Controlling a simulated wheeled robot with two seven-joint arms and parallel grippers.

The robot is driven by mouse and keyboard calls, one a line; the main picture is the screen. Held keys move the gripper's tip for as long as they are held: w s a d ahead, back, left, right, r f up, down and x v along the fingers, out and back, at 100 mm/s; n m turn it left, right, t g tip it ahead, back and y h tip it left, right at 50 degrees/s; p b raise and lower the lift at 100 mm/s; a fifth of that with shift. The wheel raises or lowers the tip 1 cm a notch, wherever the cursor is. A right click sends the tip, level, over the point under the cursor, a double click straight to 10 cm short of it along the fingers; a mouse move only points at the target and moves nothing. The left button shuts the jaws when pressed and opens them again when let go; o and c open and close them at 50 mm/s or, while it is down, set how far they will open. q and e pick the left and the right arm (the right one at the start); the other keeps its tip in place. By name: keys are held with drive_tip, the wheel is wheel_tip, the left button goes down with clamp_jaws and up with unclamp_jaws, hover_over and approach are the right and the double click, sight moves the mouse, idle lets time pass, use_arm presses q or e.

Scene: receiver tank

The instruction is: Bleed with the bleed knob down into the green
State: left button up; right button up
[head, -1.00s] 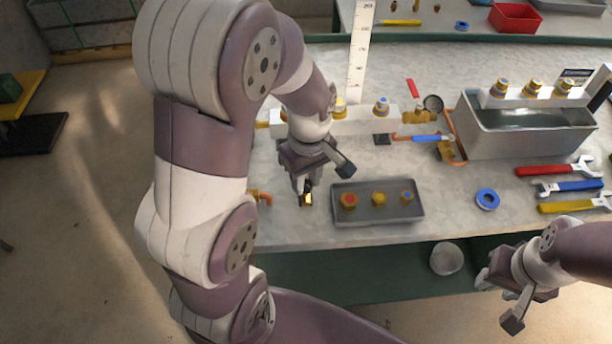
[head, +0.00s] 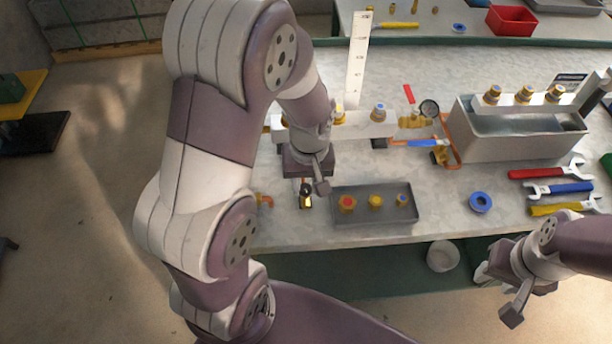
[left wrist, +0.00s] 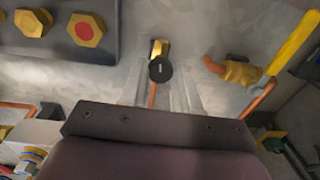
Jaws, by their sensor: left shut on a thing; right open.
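The bleed knob (head: 306,189) is a small black round knob with a pale mark on its top. It sits on a brass fitting near the table's front edge, left of the grey tray. In the left wrist view the knob (left wrist: 160,69) shows from above between my fingertips. My left gripper (head: 305,183) points down and is shut on it; the wrist partly hides it in the head view. The round gauge (head: 429,108) stands at the right end of the white manifold, its needle and any green band too small to read. My right gripper (head: 492,272) is open, apart from the table.
The grey tray (head: 347,219) with brass fittings lies just right of my left gripper. A copper elbow (head: 265,200) is close on its left. The white manifold (head: 350,130) is behind. A metal tank (head: 470,143) and wrenches (head: 560,189) lie to the right.

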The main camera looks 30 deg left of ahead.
sight(308, 188)
use_arm(q)
drive_tip(key=shift+r+m+p, duration=0.1)
drive_tip(key=shift+m+p, duration=0.5)
drive_tip(key=shift+m, duration=0.5)
drive_tip(key=o, duration=1.1)
drive_tip(key=shift+c, duration=0.2)
wheel_tip(308, 188, up, 13)
drive_tip(key=shift+d+f+p, duration=0.2)
drive_tip(key=shift+d+p, duration=0.05)
drive_tip(key=shift+p, duration=0.2)
drive_tip(key=shift+w, duration=0.1)
